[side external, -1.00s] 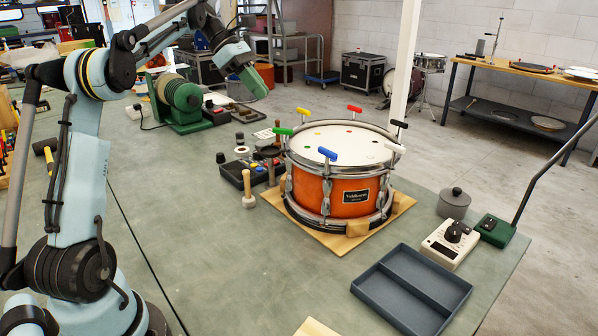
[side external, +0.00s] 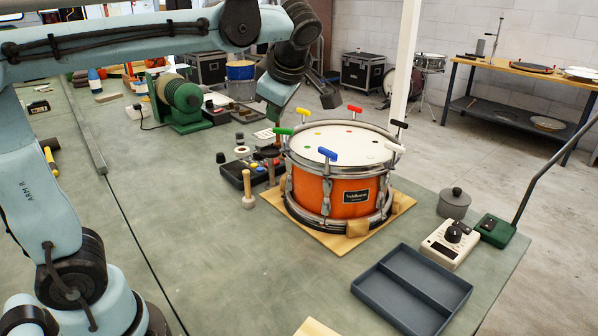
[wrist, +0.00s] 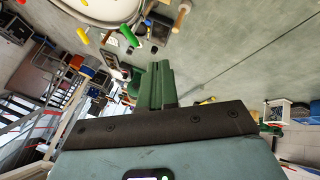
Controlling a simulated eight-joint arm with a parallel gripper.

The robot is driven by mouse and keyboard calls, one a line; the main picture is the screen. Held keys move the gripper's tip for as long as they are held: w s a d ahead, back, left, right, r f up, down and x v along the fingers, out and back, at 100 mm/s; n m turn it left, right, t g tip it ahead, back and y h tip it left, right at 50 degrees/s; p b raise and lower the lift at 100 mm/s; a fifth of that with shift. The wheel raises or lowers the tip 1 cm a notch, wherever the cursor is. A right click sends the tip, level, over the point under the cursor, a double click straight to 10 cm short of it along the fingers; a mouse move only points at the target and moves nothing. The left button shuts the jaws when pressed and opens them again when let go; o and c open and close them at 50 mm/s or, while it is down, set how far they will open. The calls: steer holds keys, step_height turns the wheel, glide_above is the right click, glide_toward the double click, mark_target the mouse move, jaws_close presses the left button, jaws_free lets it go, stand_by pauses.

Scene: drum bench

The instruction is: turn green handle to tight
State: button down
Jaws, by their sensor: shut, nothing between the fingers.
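The orange snare drum (side external: 350,198) stands on a wooden board, with coloured T-handles around its rim. The green handle (side external: 283,131) sits upright at the rim's left side; it also shows in the wrist view (wrist: 108,37), left of the fingertips. My gripper (side external: 278,122) points down beside the drum, close to the green handle in the side view and seemingly behind it. Its green fingers (wrist: 158,68) are shut with nothing between them and look apart from the handle. The fingertips are hard to make out in the side view.
Neighbouring yellow (side external: 303,112) and blue (side external: 327,154) handles stand near the green one. A green machine (side external: 183,100) stands behind. The front left bench is clear.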

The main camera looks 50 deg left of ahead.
mark_target(283, 136)
steer(key=w+a+f, duration=0.5)
steer(key=a+f, duration=0.2)
steer(key=shift+a+f, duration=0.15)
steer(key=shift+s+a+m+t+h, duration=0.1)
steer(key=shift+a+m+t+h, duration=0.25)
steer(key=shift+m, duration=0.35)
steer(key=shift+a+m+t+h, duration=0.15)
steer(key=shift+m+t, duration=0.3)
steer(key=shift+m, duration=0.25)
stand_by(0.3)
steer(key=a+m+t+h, duration=0.1)
steer(key=m+h, duration=0.1)
steer(key=m, duration=0.2)
steer(key=w+a+m+t+h, duration=0.1)
steer(key=m+h, duration=0.2)
steer(key=m, duration=0.2)
steer(key=a+m+t+h, duration=0.1)
steer(key=m+h, duration=0.2)
steer(key=m, duration=0.2)
steer(key=shift+w+a, duration=0.1)
steer(key=shift+w, duration=0.25)
stand_by(0.6)
